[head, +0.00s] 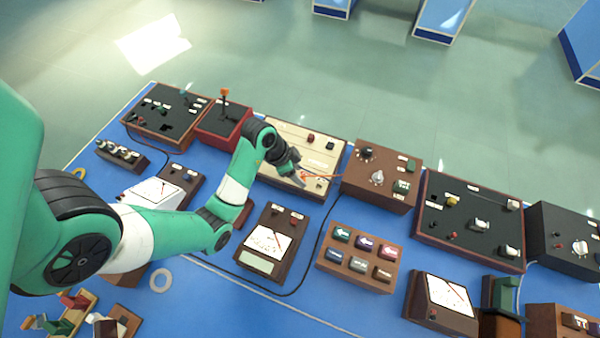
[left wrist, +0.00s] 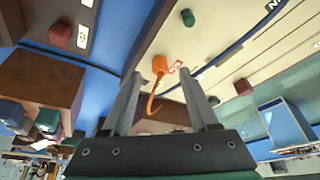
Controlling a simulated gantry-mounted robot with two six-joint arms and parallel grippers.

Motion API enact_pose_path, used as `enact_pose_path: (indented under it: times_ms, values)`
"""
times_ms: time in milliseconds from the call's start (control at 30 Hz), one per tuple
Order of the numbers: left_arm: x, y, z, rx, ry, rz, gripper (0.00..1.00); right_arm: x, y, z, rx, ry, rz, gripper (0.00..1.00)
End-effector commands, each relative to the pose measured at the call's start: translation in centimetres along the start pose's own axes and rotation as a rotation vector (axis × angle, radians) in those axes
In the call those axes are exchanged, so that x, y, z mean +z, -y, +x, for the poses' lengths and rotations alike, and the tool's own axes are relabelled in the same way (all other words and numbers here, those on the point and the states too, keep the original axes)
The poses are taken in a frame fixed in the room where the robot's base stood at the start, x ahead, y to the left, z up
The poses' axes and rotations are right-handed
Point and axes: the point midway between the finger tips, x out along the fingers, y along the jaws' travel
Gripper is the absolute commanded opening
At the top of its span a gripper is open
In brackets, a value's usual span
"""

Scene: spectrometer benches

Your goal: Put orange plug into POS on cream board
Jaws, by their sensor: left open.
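The cream board (head: 313,152) lies in the back row in the head view, and its surface (left wrist: 215,62) fills the upper right of the left wrist view. The orange plug (left wrist: 159,65) stands at the cream board beside a small red-and-white label (left wrist: 175,67), whose text I cannot read. Its orange lead (left wrist: 152,100) curls back between my fingers. How deep the plug sits is unclear. My right gripper is out of view.
A red post (left wrist: 243,83) and a green post (left wrist: 188,17) stand on the cream board near my fingers. A brown box (head: 378,190) adjoins on the right, a red box (head: 222,124) on the left. A meter (head: 270,241) stands in front on the blue bench.

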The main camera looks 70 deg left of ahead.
Motion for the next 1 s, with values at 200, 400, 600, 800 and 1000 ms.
enact_pose_path:
  times_ms: [200, 400, 600, 800, 1000]
  values:
    - [-0.4, 0.1, -6.2, -0.003, -0.002, -0.002, 0.6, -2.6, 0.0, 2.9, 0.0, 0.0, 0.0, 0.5]
    - [-0.3, 0.0, -9.6, 0.0, 0.0, -0.002, 0.6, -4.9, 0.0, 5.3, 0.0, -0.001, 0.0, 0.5]
    - [-0.1, 0.0, -10.3, 0.0, 0.0, 0.0, 0.6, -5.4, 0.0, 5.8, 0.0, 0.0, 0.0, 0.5]
    - [0.0, 0.0, -10.2, 0.0, -0.001, 0.0, 0.6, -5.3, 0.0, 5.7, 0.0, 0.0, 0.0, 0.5]
    - [0.0, 0.0, -10.2, 0.0, -0.001, 0.0, 0.6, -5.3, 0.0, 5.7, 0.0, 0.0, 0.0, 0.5]
